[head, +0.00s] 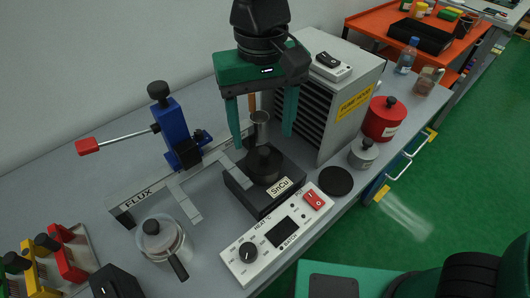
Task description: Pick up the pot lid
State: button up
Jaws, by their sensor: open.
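The pot lid (264,168) is a dark round cap with a raised knob. It sits on the black solder pot (254,197) labelled SnCu, in the middle of the head view. My gripper (262,142) points down over it with two green fingers spread wide. One finger shows to the left of the knob and one to the right, with visible space between them and the knob. The gripper is open and holds nothing. I cannot tell exactly how high the fingertips are above the lid.
A white control box (277,240) stands in front, with a flat black disc (336,181) to its right. A blue clamp (177,130) and a FLUX rail (150,187) are left. A vented grey cabinet (335,100) stands close behind right.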

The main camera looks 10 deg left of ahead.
aim_at(264, 149)
jog(key=shift+s+d+f, duration=0.1)
jog(key=shift+d+f, duration=0.05)
jog(key=shift+f, duration=2.75)
jog(key=c, duration=0.7)
